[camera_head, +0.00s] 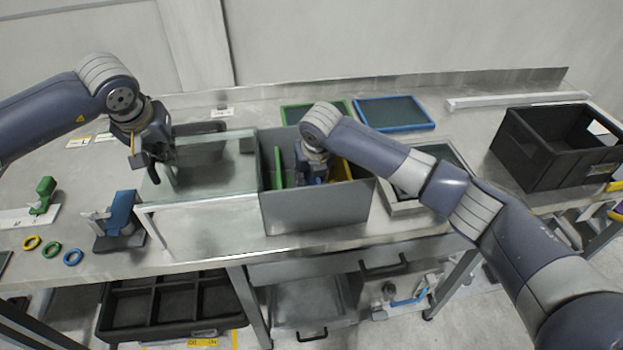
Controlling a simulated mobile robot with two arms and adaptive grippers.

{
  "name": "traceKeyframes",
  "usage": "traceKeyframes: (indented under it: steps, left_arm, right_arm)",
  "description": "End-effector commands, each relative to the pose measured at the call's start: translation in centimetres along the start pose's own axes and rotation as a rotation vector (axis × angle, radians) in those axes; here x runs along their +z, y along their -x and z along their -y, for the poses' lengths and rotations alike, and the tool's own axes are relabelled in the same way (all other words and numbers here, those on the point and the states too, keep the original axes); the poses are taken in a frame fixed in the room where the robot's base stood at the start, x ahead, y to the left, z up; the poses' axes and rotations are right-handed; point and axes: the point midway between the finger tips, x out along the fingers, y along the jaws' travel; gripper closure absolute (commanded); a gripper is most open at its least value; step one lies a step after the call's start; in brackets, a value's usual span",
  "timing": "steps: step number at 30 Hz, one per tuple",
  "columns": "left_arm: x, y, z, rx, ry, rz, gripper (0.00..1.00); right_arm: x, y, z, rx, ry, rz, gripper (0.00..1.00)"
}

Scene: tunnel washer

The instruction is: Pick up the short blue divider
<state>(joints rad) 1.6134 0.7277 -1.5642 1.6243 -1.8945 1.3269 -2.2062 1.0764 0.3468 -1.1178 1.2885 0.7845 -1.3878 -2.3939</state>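My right gripper (312,178) reaches down into an open grey bin (318,208) in the middle of the bench. Its fingertips are hidden by my wrist and the bin's front wall. Inside the bin, an upright green panel (278,167) stands to the left of the gripper, and part of a yellow panel (345,172) shows to its right. I cannot clearly make out a short blue divider; some blue shows around the gripper. My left gripper (146,166) hangs over the left end of a clear-topped stand (205,188); its fingers are too small to read.
A blue piece on a dark stand (120,212), a green clamp-like piece (43,194) and yellow, green and blue rings (73,257) lie at the left. Green-framed (300,112) and blue-framed (395,113) trays lie behind the bin. A black crate (550,150) stands at the right.

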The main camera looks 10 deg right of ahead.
Motion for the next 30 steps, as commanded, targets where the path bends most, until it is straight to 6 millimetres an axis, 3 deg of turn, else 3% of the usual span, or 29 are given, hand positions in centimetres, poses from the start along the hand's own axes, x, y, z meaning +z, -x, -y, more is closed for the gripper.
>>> traceKeyframes:
  steps: [8,12,25,30]
  left_arm:
    - [0.0,-0.1,0.2,-0.004,0.002,0.001,1.0]
    - [0.0,-0.1,0.2,-0.004,0.002,0.001,1.0]
    - [0.0,-0.1,0.2,-0.004,0.002,0.0,1.0]
    - [0.0,0.0,0.2,-0.004,0.002,0.0,1.0]
  right_arm:
    - [0.0,-0.3,0.0,0.001,0.0,0.0,0.71]
    - [0.0,-0.3,0.0,0.001,0.0,0.0,1.0]
    - [0.2,0.0,0.0,0.001,-0.001,0.002,1.0]
    - [1.1,2.1,-0.1,0.003,-0.001,0.005,1.0]
